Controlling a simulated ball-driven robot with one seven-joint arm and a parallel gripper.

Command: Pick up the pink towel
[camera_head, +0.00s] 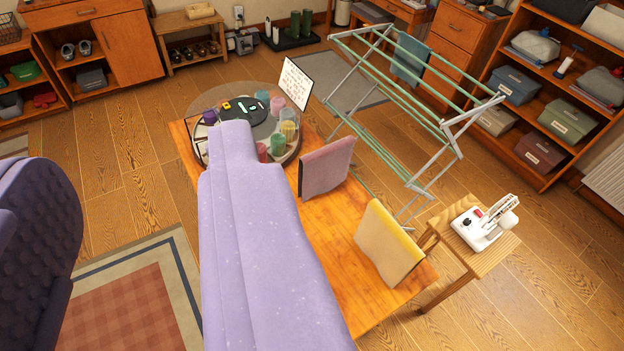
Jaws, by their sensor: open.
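The pink towel (326,168) is a dusty-pink folded cloth hanging upright at the right long side of the wooden table (345,265). What holds it up is hidden by the cloth. A cream-yellow towel (388,241) hangs in the same way nearer to me, with a gap between the two.
A green-barred drying rack (400,95) stands behind the towels. A small side table (470,247) carries a white device.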

